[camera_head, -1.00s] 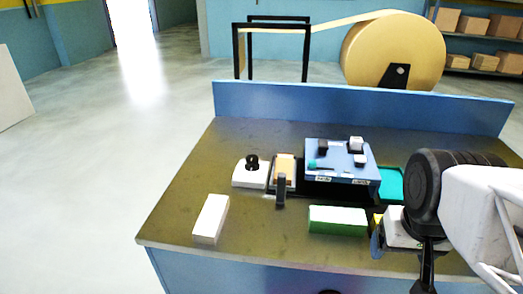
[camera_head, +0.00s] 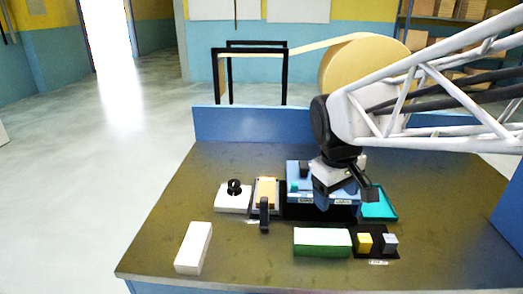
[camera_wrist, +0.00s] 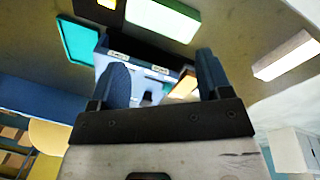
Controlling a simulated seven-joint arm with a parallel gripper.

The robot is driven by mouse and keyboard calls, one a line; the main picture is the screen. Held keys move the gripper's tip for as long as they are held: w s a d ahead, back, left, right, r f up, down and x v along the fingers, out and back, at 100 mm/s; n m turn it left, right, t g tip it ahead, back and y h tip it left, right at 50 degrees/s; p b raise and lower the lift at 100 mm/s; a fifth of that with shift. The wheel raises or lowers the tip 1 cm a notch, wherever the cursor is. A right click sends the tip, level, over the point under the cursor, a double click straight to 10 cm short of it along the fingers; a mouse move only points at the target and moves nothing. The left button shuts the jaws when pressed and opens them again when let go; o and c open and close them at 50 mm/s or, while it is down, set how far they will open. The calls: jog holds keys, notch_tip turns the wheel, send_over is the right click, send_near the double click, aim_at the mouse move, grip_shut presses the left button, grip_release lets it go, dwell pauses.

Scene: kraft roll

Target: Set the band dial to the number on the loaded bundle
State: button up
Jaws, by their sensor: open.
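The blue box (camera_head: 300,189) stands mid-table with dark knobs and small labels on it; my arm hides much of its top. A white base with a black knob (camera_head: 234,187) stands left of it. Between them a tan block (camera_head: 267,190) lies in a holder with a black upright lever (camera_head: 264,215) in front. I cannot read any number. My gripper (camera_head: 344,193) is above the right part of the blue box, fingers apart, holding nothing visible. In the wrist view, the blue box (camera_wrist: 140,62) and tan block (camera_wrist: 186,86) show beyond the open fingers.
A white block (camera_head: 194,247) lies front left. A green-sided block (camera_head: 322,243) lies in front of the blue box, beside a black tray with yellow (camera_head: 364,242) and grey (camera_head: 390,243) cubes. A teal tray (camera_head: 380,206) lies right. The table's right front is clear.

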jog(key=w+a+n, duration=0.4)
jog(key=w+a, duration=0.2)
jog(key=w, duration=0.3)
jog(key=n+h, duration=0.4)
jog(key=n, duration=0.5)
send_near(234, 182)
jog(key=f, duration=0.1)
jog(key=shift+w+d+g, duration=0.25)
jog(key=shift+d+g, duration=0.15)
jog(key=shift+x, duration=3.95)
jog(key=shift+a+f, duration=0.1)
jog(key=shift+c, duration=0.3)
jog(key=c, duration=0.8)
